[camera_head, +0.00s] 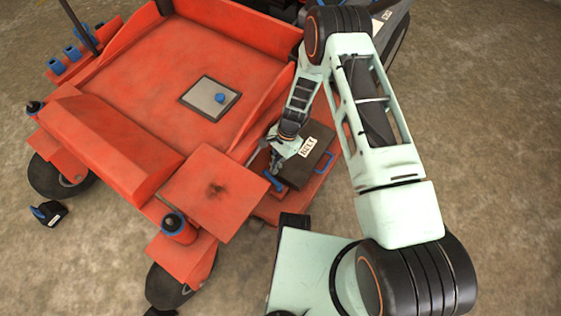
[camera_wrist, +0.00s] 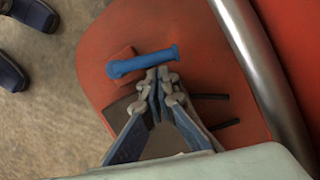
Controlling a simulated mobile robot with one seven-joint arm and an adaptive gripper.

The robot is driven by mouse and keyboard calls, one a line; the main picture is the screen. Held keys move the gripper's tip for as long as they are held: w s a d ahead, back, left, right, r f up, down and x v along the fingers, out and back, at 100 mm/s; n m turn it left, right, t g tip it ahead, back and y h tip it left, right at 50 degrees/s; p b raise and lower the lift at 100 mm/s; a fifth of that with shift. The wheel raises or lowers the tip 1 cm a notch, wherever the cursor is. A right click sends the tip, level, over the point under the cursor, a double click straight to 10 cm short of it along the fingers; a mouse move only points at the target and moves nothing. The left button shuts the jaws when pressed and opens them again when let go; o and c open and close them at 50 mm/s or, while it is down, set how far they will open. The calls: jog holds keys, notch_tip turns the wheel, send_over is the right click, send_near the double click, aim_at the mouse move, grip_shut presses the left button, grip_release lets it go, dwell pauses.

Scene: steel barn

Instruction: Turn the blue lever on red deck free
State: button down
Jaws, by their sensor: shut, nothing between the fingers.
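In the head view the lever (camera_head: 274,181) shows beside the machine's near side, on the low red deck (camera_head: 268,208). My gripper (camera_wrist: 160,74) is shut and empty. Its fingertips are right beside the lever's near side, by its middle-right part; I cannot tell whether they touch. In the head view my gripper (camera_head: 276,168) is just above the lever, partly hidden.
A dark box labelled BELT (camera_head: 292,172) with a blue handle (camera_head: 323,162) stands right of my gripper. A metal tube (camera_wrist: 262,75) runs along the deck's right side. A raised red plate (camera_head: 213,190) lies left. A grey panel with a blue knob (camera_head: 205,100) is on the bed.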

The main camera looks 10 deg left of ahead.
jog(key=shift+s, duration=0.1)
jog(key=shift+s+a+f+n+b, duration=0.1)
jog(key=shift+a+f+n+b, duration=0.05)
jog(key=shift+a+n+b, duration=0.35)
jog(key=shift+s+a+n, duration=0.15)
jog(key=shift+s+n, duration=0.1)
jog(key=shift+n, duration=0.15)
jog(key=shift+s+a, duration=0.15)
jog(key=shift+r, duration=0.3)
jog(key=v, duration=1.1)
jog(key=shift+w+r, duration=0.3)
jog(key=shift+r, duration=0.05)
